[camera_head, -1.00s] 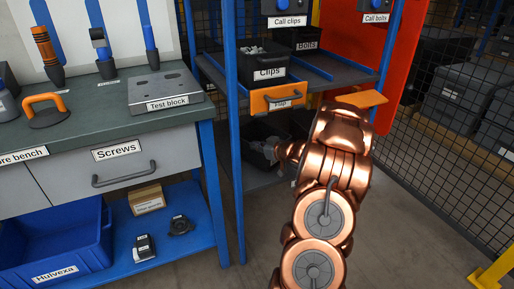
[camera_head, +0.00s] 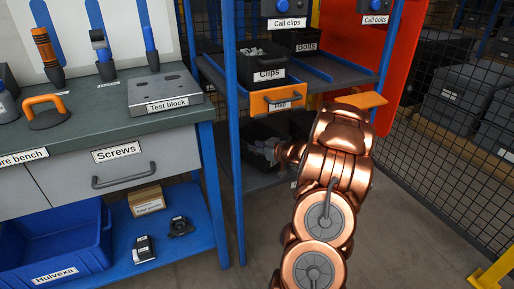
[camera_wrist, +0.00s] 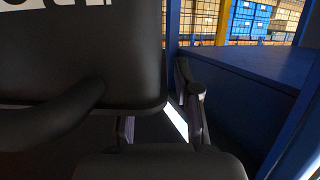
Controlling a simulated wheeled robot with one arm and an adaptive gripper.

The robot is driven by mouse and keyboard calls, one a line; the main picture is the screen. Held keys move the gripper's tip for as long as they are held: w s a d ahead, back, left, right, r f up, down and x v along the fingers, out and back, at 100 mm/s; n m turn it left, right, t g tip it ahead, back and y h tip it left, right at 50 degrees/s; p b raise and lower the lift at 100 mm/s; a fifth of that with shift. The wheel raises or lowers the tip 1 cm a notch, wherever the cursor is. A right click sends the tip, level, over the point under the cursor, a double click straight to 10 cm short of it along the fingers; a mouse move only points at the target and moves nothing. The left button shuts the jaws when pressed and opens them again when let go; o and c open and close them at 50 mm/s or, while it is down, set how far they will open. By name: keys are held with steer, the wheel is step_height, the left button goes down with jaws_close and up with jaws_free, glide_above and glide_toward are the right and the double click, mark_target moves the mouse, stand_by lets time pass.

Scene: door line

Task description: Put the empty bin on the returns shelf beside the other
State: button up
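A dark bin (camera_head: 258,131) is in the shadow on the lower shelf (camera_head: 256,180) of the blue-post rack, partly hidden by my arm. My gripper (camera_head: 263,151) is at its near side. In the wrist view a black bin face (camera_wrist: 90,50) with a cut-off white label fills the upper left, right in front of my gripper (camera_wrist: 155,95). A finger shows by the bin's right edge. I cannot tell whether the fingers pinch the bin, nor see inside it. The lower shelf's label is mostly hidden behind my arm.
The rack's blue post (camera_head: 233,140) and the workbench (camera_head: 110,125) stand left. A mesh fence (camera_head: 450,130) is right. Floor is clear between.

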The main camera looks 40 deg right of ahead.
steer(key=p+v, duration=0.2)
steer(key=v, duration=0.9)
steer(key=shift+s, duration=0.3)
steer(key=shift+r, duration=0.15)
steer(key=w+a+r+g+h, duration=0.2)
steer(key=w+g+h, duration=0.1)
steer(key=w+h, duration=0.15)
steer(key=s+a+r+m+g+h, duration=0.15)
steer(key=s+a+g, duration=0.35)
steer(key=a, duration=0.5)
steer(key=s+a+r+g+y, duration=0.1)
steer(key=s+a+g+y, duration=0.4)
steer(key=s+a, duration=2.3)
steer(key=a+g, duration=0.2)
steer(key=g, duration=0.3)
steer(key=shift+a+r+n+y, duration=0.3)
steer(key=shift+a+r+n, duration=0.05)
steer(key=shift+r, duration=0.05)
